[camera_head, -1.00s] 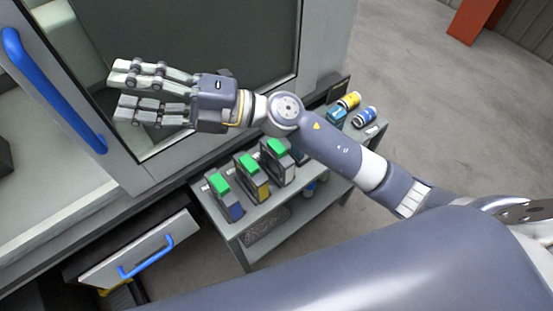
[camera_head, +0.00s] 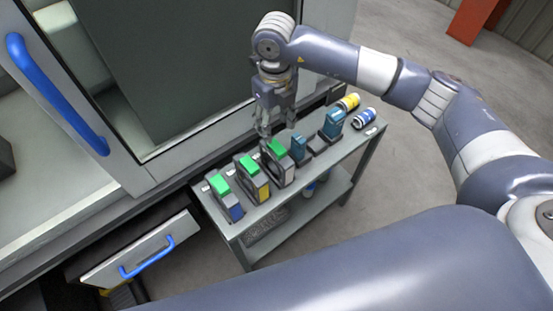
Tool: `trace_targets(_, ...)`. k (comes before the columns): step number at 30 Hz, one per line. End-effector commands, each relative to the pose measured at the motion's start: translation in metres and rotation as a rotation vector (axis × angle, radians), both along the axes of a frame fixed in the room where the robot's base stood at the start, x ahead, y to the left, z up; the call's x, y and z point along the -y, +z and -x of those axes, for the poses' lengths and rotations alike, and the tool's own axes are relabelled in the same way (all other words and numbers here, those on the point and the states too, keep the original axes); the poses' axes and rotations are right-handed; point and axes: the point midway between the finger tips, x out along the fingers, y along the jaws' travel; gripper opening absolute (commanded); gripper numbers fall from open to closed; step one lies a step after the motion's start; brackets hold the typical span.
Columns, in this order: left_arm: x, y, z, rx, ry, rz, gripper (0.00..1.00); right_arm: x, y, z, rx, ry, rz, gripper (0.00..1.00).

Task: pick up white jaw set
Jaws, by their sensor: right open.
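The white jaw set (camera_head: 284,172), a grey block with a green top and a pale side face, stands on the grey cart (camera_head: 260,215). It is the rightmost of three green-topped jaw sets. My right gripper (camera_head: 277,132) points downward just above and behind it. Its fingers are apart with nothing visible between them. The fingertips overlap the jaw set's top edge in the picture, and I cannot tell whether they touch it. My left gripper is not in view.
Jaw sets with a blue (camera_head: 235,212) and a yellow side (camera_head: 262,190) stand to the left. Teal items (camera_head: 333,124), a yellow can (camera_head: 349,101) and a blue can (camera_head: 363,118) are to the right. The machine door (camera_head: 130,165) and an open drawer (camera_head: 140,250) border the cart.

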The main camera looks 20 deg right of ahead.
Motion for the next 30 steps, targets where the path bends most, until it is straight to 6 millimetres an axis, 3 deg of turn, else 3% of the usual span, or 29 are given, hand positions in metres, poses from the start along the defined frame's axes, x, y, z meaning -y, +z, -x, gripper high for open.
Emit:
trace_targets(3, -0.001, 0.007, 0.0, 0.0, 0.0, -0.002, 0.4, 0.0, -0.016, 0.001, -0.004, 0.0, -0.001, 0.48)
trace_targets(11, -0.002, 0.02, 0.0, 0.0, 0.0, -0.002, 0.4, 0.0, -0.035, 0.002, -0.003, 0.001, -0.003, 0.48)
trace_targets(18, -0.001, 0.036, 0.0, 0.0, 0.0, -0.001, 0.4, 0.001, -0.069, 0.004, -0.003, 0.002, -0.004, 0.48)
trace_targets(27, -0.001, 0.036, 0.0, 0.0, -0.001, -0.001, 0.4, 0.001, -0.078, 0.003, 0.001, 0.003, -0.004, 0.48)
trace_targets(28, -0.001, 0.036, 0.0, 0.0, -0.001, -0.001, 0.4, 0.001, -0.078, 0.003, 0.001, 0.003, -0.004, 0.46)
trace_targets(30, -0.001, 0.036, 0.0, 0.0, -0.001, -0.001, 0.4, 0.001, -0.078, 0.003, 0.001, 0.003, -0.004, 0.3)
